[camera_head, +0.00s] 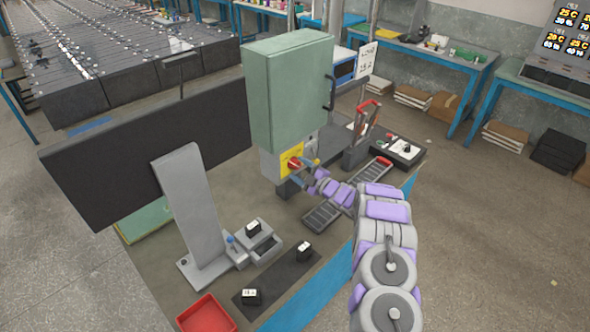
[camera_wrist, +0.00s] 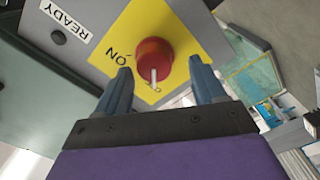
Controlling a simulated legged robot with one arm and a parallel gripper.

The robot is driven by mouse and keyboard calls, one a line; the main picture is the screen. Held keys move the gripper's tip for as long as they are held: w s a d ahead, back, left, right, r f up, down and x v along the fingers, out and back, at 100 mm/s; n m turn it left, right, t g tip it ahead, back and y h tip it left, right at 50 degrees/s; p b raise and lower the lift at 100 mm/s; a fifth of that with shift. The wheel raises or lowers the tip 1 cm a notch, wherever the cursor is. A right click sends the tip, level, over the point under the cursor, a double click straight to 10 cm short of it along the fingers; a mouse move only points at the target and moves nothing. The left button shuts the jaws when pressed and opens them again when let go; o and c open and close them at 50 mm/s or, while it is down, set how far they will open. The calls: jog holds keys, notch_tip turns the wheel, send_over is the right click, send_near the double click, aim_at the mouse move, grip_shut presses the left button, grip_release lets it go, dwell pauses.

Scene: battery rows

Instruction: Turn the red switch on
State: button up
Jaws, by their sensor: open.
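The red switch (camera_head: 294,163) is a round red knob on a yellow plate (camera_head: 287,158), low on the front of the green cabinet (camera_head: 290,90). In the wrist view the red switch (camera_wrist: 153,62) has a pale pointer, which points toward the bottom of the picture. The word "ON" is printed on the yellow plate beside it. My gripper (camera_wrist: 163,85) is open, with one blue-grey finger to each side of the knob's lower part. I cannot tell whether the fingers touch the knob. In the head view my gripper (camera_head: 308,172) is close in front of the switch.
A "READY" label (camera_wrist: 66,18) and a dark round button (camera_wrist: 58,38) are beside the yellow plate. A large dark monitor (camera_head: 150,150) stands left of the cabinet. A conveyor (camera_head: 325,213) lies under my arm. A red tray (camera_head: 207,315) is at the front. Open floor lies to the right.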

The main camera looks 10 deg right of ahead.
jog(key=shift+w+d, duration=0.55)
jog(key=shift+w, duration=0.25)
jog(key=shift+a, duration=1.3)
jog(key=shift+c, duration=1)
jog(key=shift+d, duration=0.15)
jog(key=shift+c, duration=0.7)
jog(key=shift+d, duration=0.65)
jog(key=c, duration=0.6)
jog(key=shift+a, duration=0.25)
jog(key=shift+c, duration=0.5)
